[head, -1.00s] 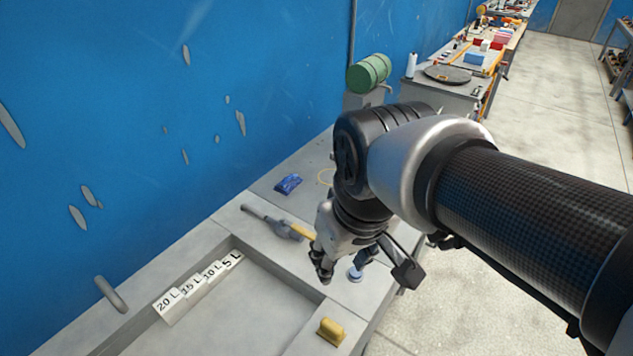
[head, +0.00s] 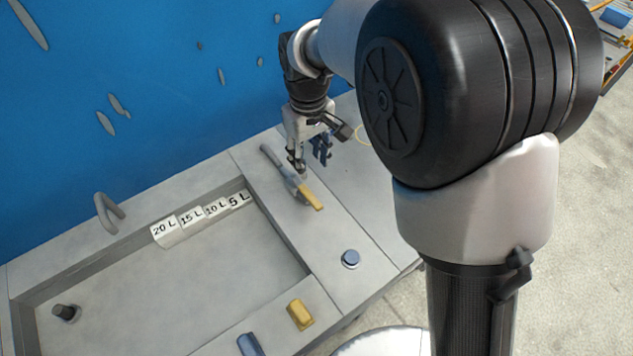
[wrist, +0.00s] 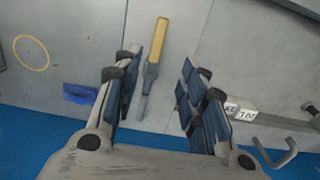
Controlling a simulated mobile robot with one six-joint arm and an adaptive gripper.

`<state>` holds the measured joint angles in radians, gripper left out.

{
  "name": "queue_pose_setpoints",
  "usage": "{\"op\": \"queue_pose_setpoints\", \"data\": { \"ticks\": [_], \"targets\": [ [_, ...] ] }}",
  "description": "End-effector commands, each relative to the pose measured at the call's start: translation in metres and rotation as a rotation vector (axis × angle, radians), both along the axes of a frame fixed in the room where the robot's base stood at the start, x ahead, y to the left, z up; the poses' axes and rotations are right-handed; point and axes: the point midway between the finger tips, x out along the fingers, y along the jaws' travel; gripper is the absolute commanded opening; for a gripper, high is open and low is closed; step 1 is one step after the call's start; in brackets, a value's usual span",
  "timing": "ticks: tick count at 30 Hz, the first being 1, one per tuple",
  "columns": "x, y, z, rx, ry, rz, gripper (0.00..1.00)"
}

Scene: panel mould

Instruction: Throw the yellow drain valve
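A grey lever valve with a yellow handle, the drain valve (head: 311,198), lies on the grey bench top to the right of the basin. Its yellow end points toward the front right and its grey end toward the wall. My gripper (head: 309,158) points down close above the grey part, partly overlapping it in the head view. In the wrist view, my gripper (wrist: 162,75) is open, with its blue-padded fingers apart. The valve (wrist: 157,42) shows in the gap between them, nearer the left finger. I cannot tell whether a finger touches it.
The recessed basin (head: 190,290) has litre labels (head: 200,215) along its back. A yellow block (head: 300,314) and a blue one (head: 249,345) are on its front rim. A round blue button (head: 350,258) is at right. A blue packet (wrist: 80,94) lies beside the valve.

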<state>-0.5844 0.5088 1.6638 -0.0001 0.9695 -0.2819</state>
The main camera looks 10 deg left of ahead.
Motion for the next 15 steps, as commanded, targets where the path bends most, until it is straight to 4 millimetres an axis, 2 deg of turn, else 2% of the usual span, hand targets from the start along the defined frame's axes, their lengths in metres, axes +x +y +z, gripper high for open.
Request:
{"op": "queue_pose_setpoints", "data": {
  "ticks": [1,3,15],
  "targets": [
    [0.0,-0.001,-0.015,-0.002,0.003,-0.001,0.38],
    [-0.001,-0.001,-0.031,-0.002,0.003,-0.001,0.38],
    [0.0,-0.001,-0.115,-0.002,0.001,-0.002,0.38]
  ]
}}
